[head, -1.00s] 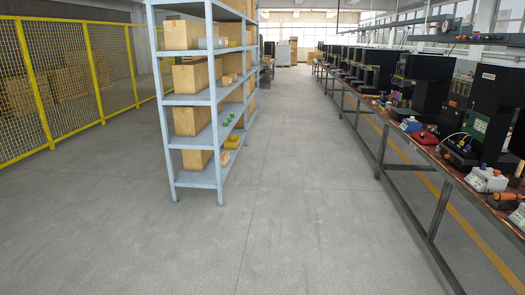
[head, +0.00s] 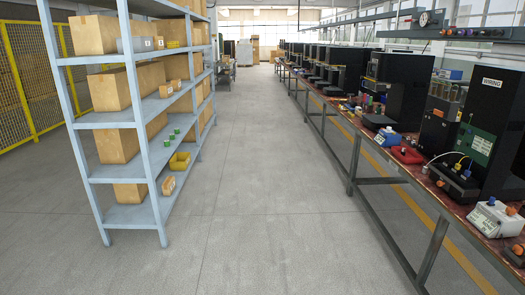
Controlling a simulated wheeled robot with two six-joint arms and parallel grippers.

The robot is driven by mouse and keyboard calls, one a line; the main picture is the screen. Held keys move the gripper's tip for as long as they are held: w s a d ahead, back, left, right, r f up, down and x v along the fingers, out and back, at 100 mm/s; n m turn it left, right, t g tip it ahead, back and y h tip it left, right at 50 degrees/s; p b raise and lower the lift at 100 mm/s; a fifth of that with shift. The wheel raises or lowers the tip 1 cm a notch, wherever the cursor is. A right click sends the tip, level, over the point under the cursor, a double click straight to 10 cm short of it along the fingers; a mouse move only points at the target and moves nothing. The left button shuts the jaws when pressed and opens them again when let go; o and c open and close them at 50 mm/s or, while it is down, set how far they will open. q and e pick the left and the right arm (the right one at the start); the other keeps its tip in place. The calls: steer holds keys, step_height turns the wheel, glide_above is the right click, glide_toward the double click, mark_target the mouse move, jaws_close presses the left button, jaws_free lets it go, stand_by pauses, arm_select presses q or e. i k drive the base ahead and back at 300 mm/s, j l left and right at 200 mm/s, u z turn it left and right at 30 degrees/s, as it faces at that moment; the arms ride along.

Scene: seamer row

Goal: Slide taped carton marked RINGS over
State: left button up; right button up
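Several plain cardboard cartons stand on a grey-blue metal shelf rack (head: 150,125) at the left. They include a tall carton on the top shelf (head: 93,35), one on the shelf below (head: 110,90) and one under that (head: 118,145). Small boxes with pale labels sit near the rack's aisle side, such as one low down (head: 168,186). No marking RINGS can be read at this distance, so I cannot tell which carton bears it. Neither of my grippers shows in the head view.
A yellow mesh fence (head: 20,85) stands at far left. The grey floor aisle (head: 255,170) between rack and bench is clear.

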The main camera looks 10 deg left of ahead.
mark_target(176, 83)
steer(key=i+u, duration=0.1)
steer(key=i, duration=0.45)
steer(key=i+l+u, duration=0.1)
steer(key=i, duration=0.5)
steer(key=i+l+u, duration=0.1)
steer(key=i, duration=0.45)
steer(key=i+l+u, duration=0.25)
steer(key=i+u, duration=0.2)
steer(key=i+l+u, duration=0.95)
steer(key=i+l, duration=0.25)
steer(key=l, duration=0.15)
steer(key=i+l, duration=0.25)
steer(key=l, duration=0.15)
steer(key=i+l, duration=0.25)
steer(key=l, duration=0.15)
steer(key=i+l, duration=0.25)
steer(key=l, duration=0.2)
steer(key=i+l, duration=0.25)
steer(key=l, duration=0.15)
steer(key=i+l, duration=0.25)
steer(key=l, duration=0.15)
steer(key=i+l+u, duration=0.1)
steer(key=i+l, duration=0.15)
steer(key=l, duration=0.15)
